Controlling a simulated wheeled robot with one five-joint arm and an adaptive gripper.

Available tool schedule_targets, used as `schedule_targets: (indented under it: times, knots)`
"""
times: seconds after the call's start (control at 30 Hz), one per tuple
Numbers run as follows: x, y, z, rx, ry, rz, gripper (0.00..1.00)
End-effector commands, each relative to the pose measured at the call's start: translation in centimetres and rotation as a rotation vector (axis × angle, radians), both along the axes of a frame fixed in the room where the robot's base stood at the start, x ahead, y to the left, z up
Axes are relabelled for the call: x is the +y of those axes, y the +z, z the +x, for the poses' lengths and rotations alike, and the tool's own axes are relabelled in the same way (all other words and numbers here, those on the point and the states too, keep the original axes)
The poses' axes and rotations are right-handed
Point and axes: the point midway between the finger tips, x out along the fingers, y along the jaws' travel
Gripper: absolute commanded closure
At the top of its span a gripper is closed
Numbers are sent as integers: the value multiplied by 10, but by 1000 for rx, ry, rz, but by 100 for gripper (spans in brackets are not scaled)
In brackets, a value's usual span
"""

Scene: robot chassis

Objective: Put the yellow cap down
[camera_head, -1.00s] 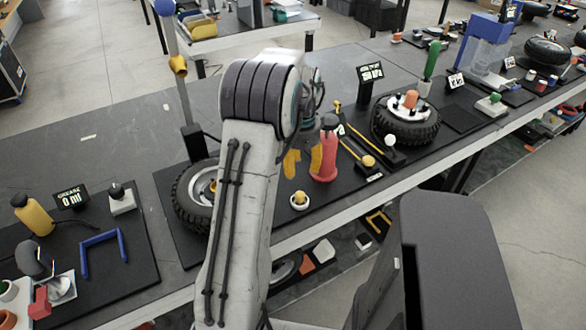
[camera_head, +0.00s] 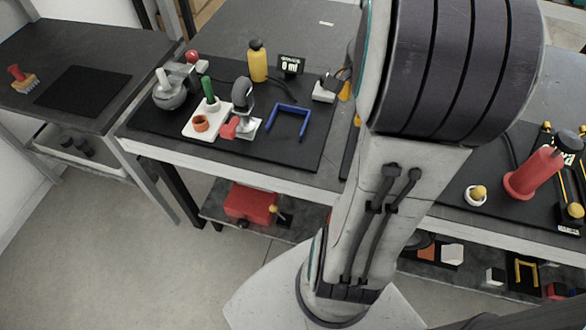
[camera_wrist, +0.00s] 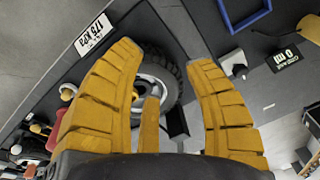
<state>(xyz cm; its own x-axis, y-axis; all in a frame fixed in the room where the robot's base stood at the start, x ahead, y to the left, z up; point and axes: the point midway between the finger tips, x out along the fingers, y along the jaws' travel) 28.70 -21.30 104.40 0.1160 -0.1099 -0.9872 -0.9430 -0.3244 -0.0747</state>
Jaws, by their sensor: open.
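A small yellow cap (camera_head: 478,192) sits on a round white holder (camera_head: 470,201) on the dark mat, right of my arm in the head view. In the wrist view, a small white round piece with yellow on it (camera_wrist: 67,91) at the left looks like the same pair. My gripper (camera_wrist: 168,75) is open, its yellow fingers spread above a black-tyred wheel (camera_wrist: 168,62) and apart from it. A small yellowish bit shows by the hub, partly behind a finger; I cannot tell what it is. In the head view my arm hides most of the gripper.
A red bottle (camera_head: 535,172) stands right of the holder. A blue bracket (camera_head: 289,121), a yellow bottle (camera_head: 257,64) and a grease display (camera_head: 291,65) stand on the left mat. A pressure display (camera_wrist: 94,35) is near the wheel. Bare floor lies in front of the bench.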

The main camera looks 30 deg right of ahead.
Motion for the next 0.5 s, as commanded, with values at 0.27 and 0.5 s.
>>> schedule_targets:
  times: [0.27,0.5]
  knots:
    - [134,5,-5,-38,669,-85,52]
    - [192,-4,-33,-71,1058,-138,52]
